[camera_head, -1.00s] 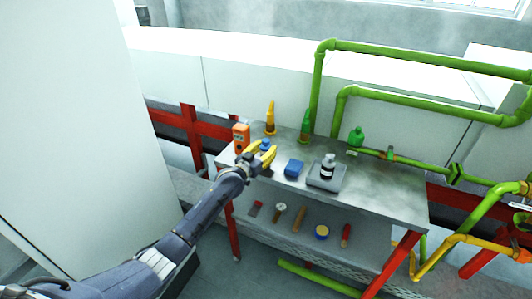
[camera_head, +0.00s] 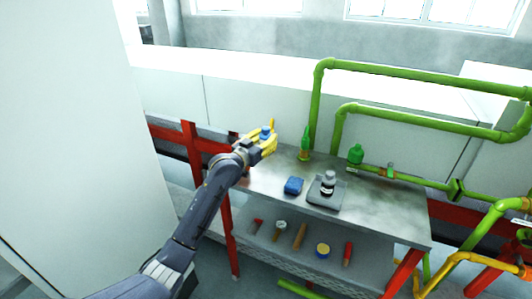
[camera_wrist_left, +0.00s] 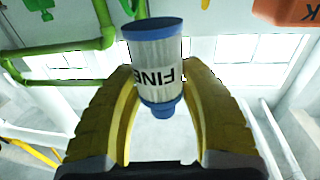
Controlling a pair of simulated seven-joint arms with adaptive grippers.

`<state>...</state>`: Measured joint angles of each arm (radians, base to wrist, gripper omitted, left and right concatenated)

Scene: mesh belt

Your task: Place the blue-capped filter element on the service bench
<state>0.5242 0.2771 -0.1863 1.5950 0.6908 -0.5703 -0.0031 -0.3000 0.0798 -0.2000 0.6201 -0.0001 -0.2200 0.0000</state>
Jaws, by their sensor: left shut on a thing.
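The filter element (camera_wrist_left: 155,55) is a white pleated cylinder with blue end caps and the dark word FINE on its side. My left gripper (camera_head: 265,143) has its yellow fingers shut on it, one on each side in the left wrist view (camera_wrist_left: 160,110). In the head view the filter's blue cap (camera_head: 266,132) shows between the fingers; the rest is mostly covered. The gripper appears above the far left part of the grey metal service bench (camera_head: 385,212), with the filter apart from the top. My right gripper is not in view.
Green pipes (camera_head: 420,72) run behind. Tools lie on the lower shelf (camera_head: 275,244). The bench's front right top is clear.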

